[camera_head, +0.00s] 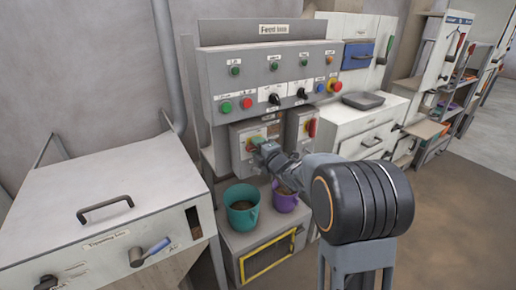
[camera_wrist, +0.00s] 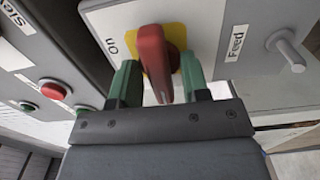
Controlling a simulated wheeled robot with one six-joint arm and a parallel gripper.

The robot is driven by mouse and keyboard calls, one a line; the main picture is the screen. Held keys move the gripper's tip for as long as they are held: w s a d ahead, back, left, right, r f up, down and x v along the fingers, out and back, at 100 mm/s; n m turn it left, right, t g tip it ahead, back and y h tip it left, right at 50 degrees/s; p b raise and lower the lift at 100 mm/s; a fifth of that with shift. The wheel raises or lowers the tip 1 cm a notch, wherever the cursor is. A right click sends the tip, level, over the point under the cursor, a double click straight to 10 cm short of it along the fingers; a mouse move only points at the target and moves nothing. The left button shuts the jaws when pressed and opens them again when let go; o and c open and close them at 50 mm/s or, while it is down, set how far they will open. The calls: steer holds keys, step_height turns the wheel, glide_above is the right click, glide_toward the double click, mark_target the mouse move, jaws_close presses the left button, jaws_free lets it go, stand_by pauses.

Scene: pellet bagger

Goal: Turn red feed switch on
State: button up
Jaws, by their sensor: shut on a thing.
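The red feed switch handle (camera_wrist: 152,60) stands on a yellow plate (camera_wrist: 176,37) on a light grey box (camera_wrist: 207,22). In the wrist view its long side runs up and down the picture. The "On" label (camera_wrist: 112,44) is left of the handle, which does not point at it. The "Feed" label (camera_wrist: 236,43) is to the right. My gripper (camera_wrist: 160,88) has its green fingers on both sides of the handle and is shut on it. In the head view my gripper (camera_head: 262,146) is at the left switch box (camera_head: 237,141), hiding most of the switch.
A second box with a red handle (camera_head: 312,128) is close on the right. The control panel (camera_head: 222,83) with buttons juts out above. A teal bucket (camera_head: 241,217) and a purple bucket (camera_head: 284,204) stand just below. A metal peg (camera_wrist: 289,50) sticks out near the label.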

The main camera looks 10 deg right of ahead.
steer(key=m+b, duration=0.1)
steer(key=m, duration=0.4)
steer(key=shift+b, duration=0.35)
steer(key=m, duration=0.5)
steer(key=shift+r, duration=0.15)
steer(key=m+p, duration=0.1)
steer(key=m, duration=0.3)
steer(key=shift+d+m+p, duration=0.1)
steer(key=shift+m+p, duration=0.2)
steer(key=shift+m, duration=0.1)
steer(key=shift+m+p, duration=0.45)
steer(key=shift+m, duration=1.05)
steer(key=o, duration=0.5)
